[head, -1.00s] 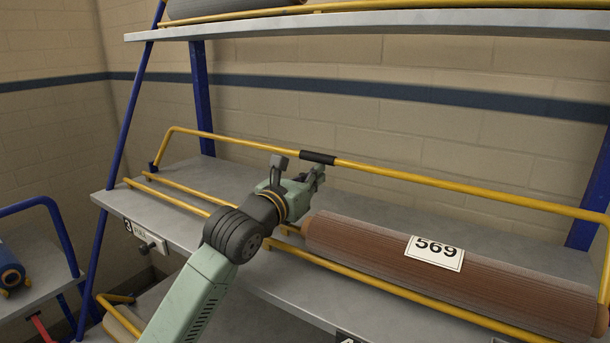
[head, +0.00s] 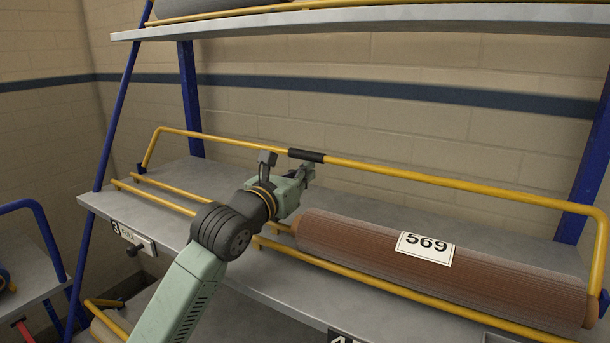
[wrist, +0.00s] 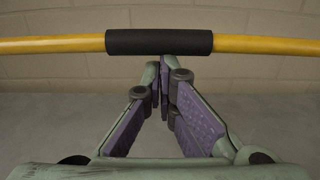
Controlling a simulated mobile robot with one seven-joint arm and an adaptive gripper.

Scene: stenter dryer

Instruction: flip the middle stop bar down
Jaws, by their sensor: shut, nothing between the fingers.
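The yellow stop bar (head: 430,178) is raised above the middle shelf and runs along its length, bent down at its left end to a pivot by a blue post. A black grip sleeve (head: 306,155) sits on the bar, and it also shows across the wrist view (wrist: 159,42). My gripper (head: 308,174) is shut and empty, just below and in front of the sleeve. In the wrist view my fingertips (wrist: 164,62) meet just under the sleeve; I cannot tell whether they touch it.
A brown roll (head: 350,242) labelled 569 lies on the middle shelf (head: 190,172), right of my gripper. Yellow rails (head: 155,197) run along the shelf front. An upper shelf (head: 350,22) is overhead. The shelf's left part is bare.

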